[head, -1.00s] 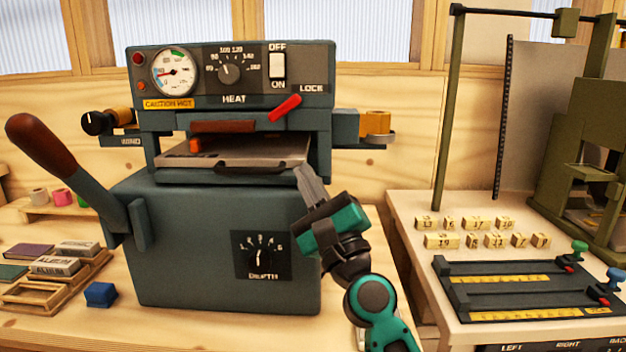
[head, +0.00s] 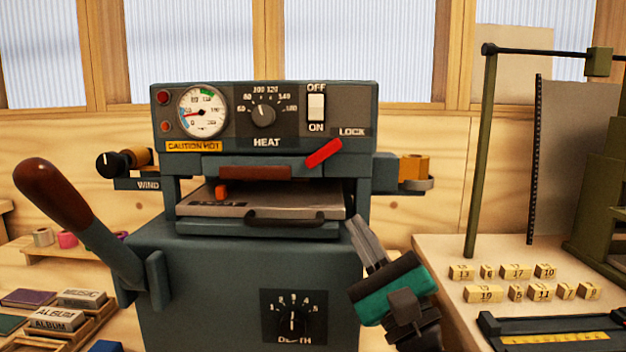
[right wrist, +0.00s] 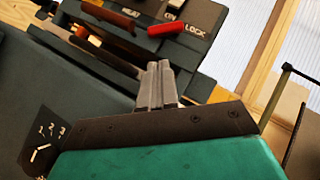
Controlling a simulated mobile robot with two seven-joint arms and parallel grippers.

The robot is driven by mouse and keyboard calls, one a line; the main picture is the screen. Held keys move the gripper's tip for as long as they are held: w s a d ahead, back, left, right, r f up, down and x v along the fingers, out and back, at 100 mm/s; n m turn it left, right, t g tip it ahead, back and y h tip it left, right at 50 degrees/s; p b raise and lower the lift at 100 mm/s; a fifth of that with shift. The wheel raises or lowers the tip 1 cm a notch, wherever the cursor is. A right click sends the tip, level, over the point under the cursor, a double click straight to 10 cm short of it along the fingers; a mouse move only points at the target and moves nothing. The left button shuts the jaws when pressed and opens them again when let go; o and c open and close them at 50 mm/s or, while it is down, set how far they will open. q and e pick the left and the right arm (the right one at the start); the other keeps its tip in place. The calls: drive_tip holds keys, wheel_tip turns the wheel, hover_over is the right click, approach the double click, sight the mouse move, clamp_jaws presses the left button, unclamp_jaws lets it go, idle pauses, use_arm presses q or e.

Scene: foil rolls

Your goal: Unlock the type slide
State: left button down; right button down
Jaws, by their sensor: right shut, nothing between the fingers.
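The type slide (head: 200,205) is a grey plate in the opening of the dark green press, with a black handle (head: 290,219) along its front edge and a small orange block on it. The red lock lever (head: 323,153) sits under the LOCK label at the slot's upper right, tilted up to the right. The lever also shows in the right wrist view (right wrist: 168,29). My right gripper (head: 354,224) is shut and empty, just right of and below the slide's right front corner. Its closed fingers also show in the right wrist view (right wrist: 158,82). My left gripper is not in view.
The press (head: 210,265) has a large brown-tipped lever (head: 62,195) at left and a depth dial (head: 293,317) in front. Its panel carries a gauge, heat knob and switch. Numbered blocks (head: 485,293) stand on the right table. Stamps (head: 58,320) lie at lower left.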

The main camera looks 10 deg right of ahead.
sight(321, 162)
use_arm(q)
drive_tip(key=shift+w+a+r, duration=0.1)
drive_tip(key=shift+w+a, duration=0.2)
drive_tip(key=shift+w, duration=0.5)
use_arm(e)
drive_tip(key=shift+s+r, duration=0.1)
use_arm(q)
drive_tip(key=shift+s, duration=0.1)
